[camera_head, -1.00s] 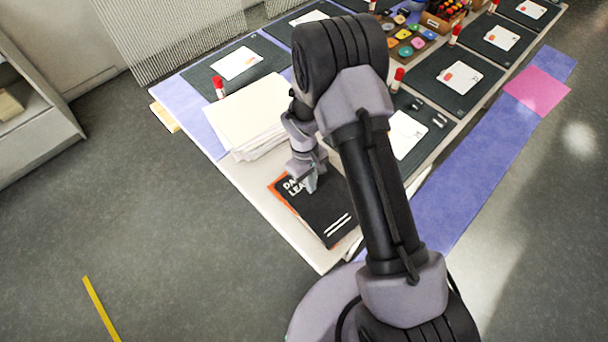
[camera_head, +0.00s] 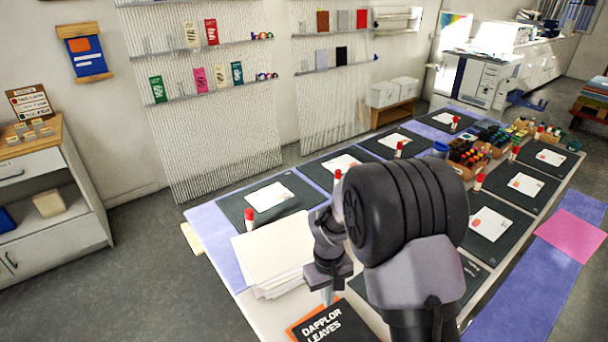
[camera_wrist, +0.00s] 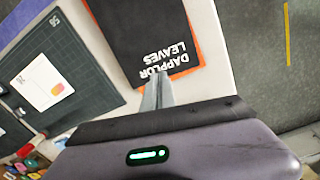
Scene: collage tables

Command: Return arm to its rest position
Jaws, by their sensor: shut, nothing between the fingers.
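My gripper (camera_head: 328,296) is at the near end of the long table, over the edge of a black booklet (camera_head: 340,322) lettered "DAPPLOR LEAVES" on an orange sheet. Its slim fingers are together with nothing between them. In the wrist view my gripper (camera_wrist: 157,92) points at the booklet (camera_wrist: 140,35), with the tips near its lettering. I cannot tell whether the tips touch it. My arm hides part of the table's near half in the head view.
A stack of white paper (camera_head: 272,252) lies left of my gripper. Dark cutting mats (camera_head: 285,208) with cards and red-capped glue sticks (camera_head: 249,219) line the table. A pink sheet (camera_head: 572,238) lies on the purple runner at right. Open floor (camera_head: 150,285) is at left.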

